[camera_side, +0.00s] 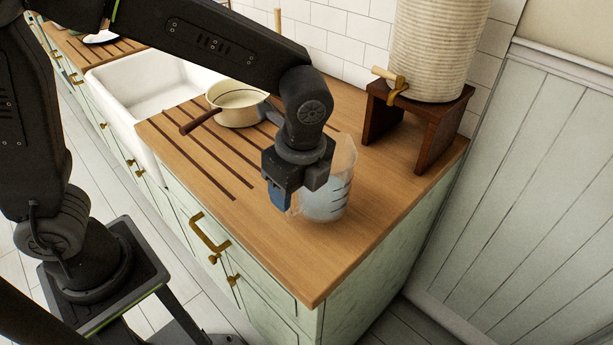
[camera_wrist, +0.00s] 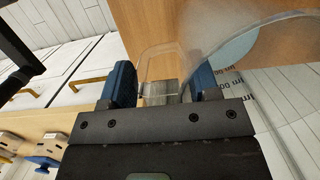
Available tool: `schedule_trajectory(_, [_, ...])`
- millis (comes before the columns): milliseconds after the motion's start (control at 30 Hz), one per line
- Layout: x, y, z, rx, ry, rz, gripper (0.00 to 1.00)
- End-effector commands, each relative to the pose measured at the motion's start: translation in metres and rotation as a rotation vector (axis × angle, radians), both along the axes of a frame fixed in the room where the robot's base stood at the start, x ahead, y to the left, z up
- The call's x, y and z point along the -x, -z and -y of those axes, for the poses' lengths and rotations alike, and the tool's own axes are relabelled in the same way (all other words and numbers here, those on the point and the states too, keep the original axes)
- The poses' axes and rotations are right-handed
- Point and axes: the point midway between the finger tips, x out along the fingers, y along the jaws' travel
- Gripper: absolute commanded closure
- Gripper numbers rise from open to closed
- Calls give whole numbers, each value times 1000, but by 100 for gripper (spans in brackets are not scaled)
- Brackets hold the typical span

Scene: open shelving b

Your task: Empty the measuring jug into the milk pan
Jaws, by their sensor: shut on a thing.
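The measuring jug (camera_side: 328,198) is clear, with dark marks on its side, and stands about upright at the counter's front right. I cannot tell whether its base touches the counter. A pale bluish liquid shows inside it in the wrist view (camera_wrist: 232,48). My gripper (camera_side: 281,198) is at the jug's left side. In the wrist view its blue fingers (camera_wrist: 161,78) are shut on the jug's clear handle. The milk pan (camera_side: 238,112) is cream with a dark brown handle and sits behind and left of the jug, near the sink. My arm passes close above it.
The wooden counter (camera_side: 390,190) is bare to the right of the jug. A ribbed dispenser (camera_side: 435,45) with a tap stands on a dark wooden stand (camera_side: 430,125) at the back right. A white sink (camera_side: 135,85) lies left of the pan. Tiled wall runs behind.

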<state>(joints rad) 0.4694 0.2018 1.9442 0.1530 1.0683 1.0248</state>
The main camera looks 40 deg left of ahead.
Motion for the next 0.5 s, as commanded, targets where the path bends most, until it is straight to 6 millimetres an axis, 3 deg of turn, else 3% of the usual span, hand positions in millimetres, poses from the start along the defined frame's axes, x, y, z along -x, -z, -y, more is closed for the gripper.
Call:
schedule_trajectory(267, [10, -1, 0, 3, -13, 4, 99])
schedule_trajectory(367, [2, -2, -2, 4, -65, 5, 99])
schedule_trajectory(500, [-24, -4, -7, 9, -217, 10, 99])
